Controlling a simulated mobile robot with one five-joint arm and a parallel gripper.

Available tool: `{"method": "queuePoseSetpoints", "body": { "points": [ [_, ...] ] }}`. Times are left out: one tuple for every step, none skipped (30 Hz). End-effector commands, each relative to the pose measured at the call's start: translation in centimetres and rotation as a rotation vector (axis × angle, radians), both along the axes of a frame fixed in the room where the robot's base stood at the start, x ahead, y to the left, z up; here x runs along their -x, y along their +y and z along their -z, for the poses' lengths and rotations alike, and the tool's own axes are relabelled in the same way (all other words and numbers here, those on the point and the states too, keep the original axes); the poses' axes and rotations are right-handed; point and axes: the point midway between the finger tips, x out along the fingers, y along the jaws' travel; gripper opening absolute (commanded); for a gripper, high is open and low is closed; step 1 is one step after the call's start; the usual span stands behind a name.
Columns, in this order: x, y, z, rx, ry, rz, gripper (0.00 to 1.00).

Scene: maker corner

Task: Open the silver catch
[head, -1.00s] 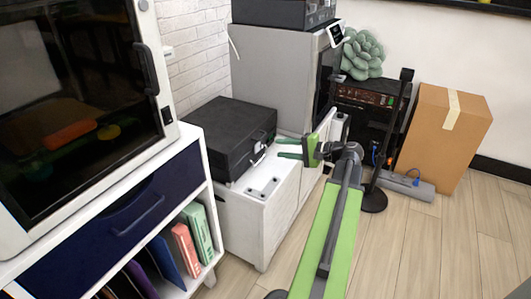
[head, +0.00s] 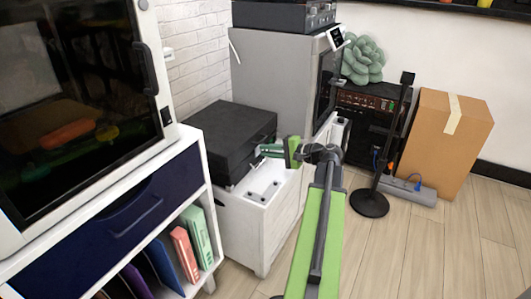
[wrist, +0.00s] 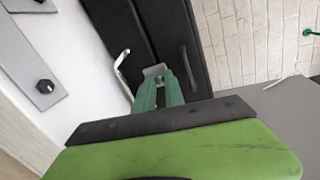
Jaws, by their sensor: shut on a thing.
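A closed black case (head: 225,135) lies on top of a low white cabinet. In the wrist view the case (wrist: 165,25) shows its dark front with a black handle (wrist: 189,68). The silver catch (wrist: 155,71) is a small grey metal piece at the case's front, beside the handle. My gripper (wrist: 157,82) has its green fingers shut on the catch. In the head view my gripper (head: 264,150) reaches the front of the case from the right; the catch is too small and covered to make out there.
The white cabinet (head: 240,215) has dark-knobbed plates on its top. A bent silver piece (wrist: 121,66) stands out left of the catch. A grey machine (head: 270,85) is behind, a black stand (head: 370,204) and cardboard box (head: 440,145) to the right. Floor in front is open.

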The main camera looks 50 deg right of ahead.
Motion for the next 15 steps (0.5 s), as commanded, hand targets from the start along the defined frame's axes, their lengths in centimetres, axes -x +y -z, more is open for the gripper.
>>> {"method": "queuePoseSetpoints", "body": {
  "points": [
    [0.0, 0.0, 0.0, 0.0, 0.001, 0.0, 0.0],
    [0.0, 0.0, 0.0, 0.0, 0.001, 0.0, 0.0],
    [0.0, 0.0, 0.0, 0.0, 0.001, 0.0, 0.0],
    [0.0, 0.0, 0.0, 0.0, 0.001, 0.0, 0.0],
    [0.0, 0.0, 0.0, 0.0, 0.001, 0.0, 0.0],
    [0.1, 0.0, 0.0, 0.0, 0.001, 0.0, 0.0],
    [0.1, 0.0, 0.1, 0.0, 0.0, 0.0, 0.0],
    [0.1, 0.0, 0.2, -0.001, -0.004, 0.0, 0.0],
    [0.1, 0.0, 0.5, -0.004, -0.014, 0.0, 0.0],
    [0.2, -0.1, 0.8, -0.007, -0.023, 0.001, 0.0],
    [0.2, -0.1, 1.0, -0.01, -0.038, 0.0, 0.0],
    [0.3, -0.1, 1.4, -0.017, -0.062, 0.001, 0.0],
    [0.4, -0.1, 1.6, -0.022, -0.085, 0.001, 0.0],
    [0.4, -0.1, 1.9, -0.028, -0.109, 0.001, 0.0],
    [0.5, -0.1, 2.1, -0.035, -0.141, 0.001, 0.0]
  ]
}}
